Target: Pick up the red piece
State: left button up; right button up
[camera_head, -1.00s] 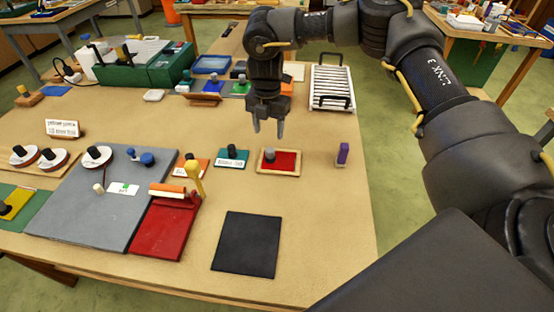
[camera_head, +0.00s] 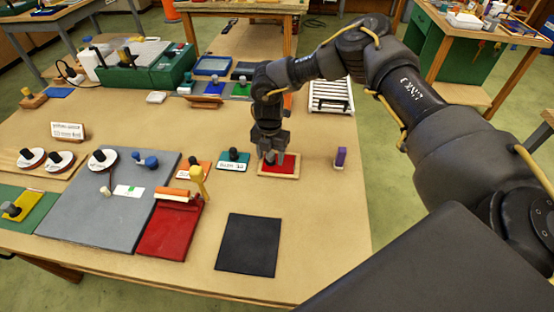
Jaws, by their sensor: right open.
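The red piece (camera_head: 287,168) lies flat in a shallow wooden tray (camera_head: 279,176) right of the table's middle. A grey knob (camera_head: 270,158) stands on it. My right gripper (camera_head: 273,159) points down over the red piece, its fingers open around or just beside the knob. I cannot tell whether they touch it. The gripper partly hides the knob and the back of the tray. My left gripper is not in view.
A teal piece with a black knob (camera_head: 233,158) stands close left of the tray, and a purple block (camera_head: 340,156) to its right. A black mat (camera_head: 248,245) and a red board (camera_head: 168,232) lie nearer. The table front right is clear.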

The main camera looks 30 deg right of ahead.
jog(key=shift+c, duration=0.4)
jog(key=c, duration=0.9)
jog(key=shift+r, duration=0.1)
jog(key=shift+w+r+b, duration=0.1)
jog(key=shift+r+b, duration=0.3)
jog(key=shift+b, duration=0.15)
jog(key=s+a+r+b, duration=0.2)
jog(key=a+r, duration=0.2)
jog(key=s+a+r+b, duration=0.2)
jog(key=a+r, duration=0.2)
jog(key=s+a+r+b, duration=0.2)
jog(key=s+a+r, duration=0.1)
jog(key=a+r, duration=0.1)
jog(key=shift+a+r, duration=0.1)
jog(key=shift+a, duration=0.05)
